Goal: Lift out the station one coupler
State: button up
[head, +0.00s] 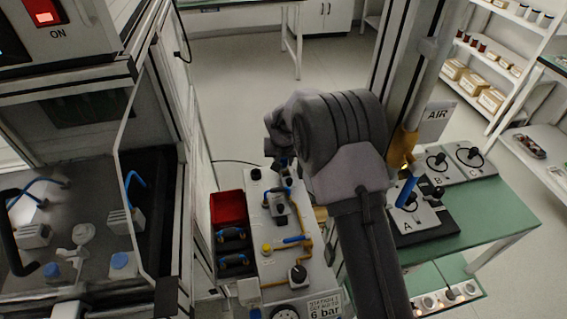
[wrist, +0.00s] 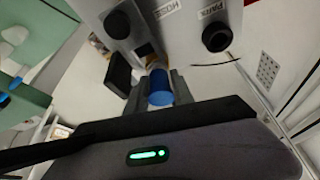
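A blue cylindrical coupler (wrist: 160,90) shows in the wrist view, below the port marked HOSE on a pale panel (wrist: 182,22). My gripper (wrist: 159,86) has one grey finger on each side of it. The fingers are very close to its sides; I cannot tell whether they press on it. In the head view my gripper (head: 284,165) is at the far end of the station one panel (head: 272,262), mostly hidden by my arm. The coupler cannot be made out clearly there. The panel carries a sign (head: 325,304) reading 6 bar.
A second port (wrist: 216,37), marked PARK, is to the right in the wrist view. A red bin (head: 229,208) and dark trays stand left of the panel. A glass-sided cabinet (head: 70,190) is further left. A green bench (head: 490,215) with plates marked A and B is right.

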grip_shut()
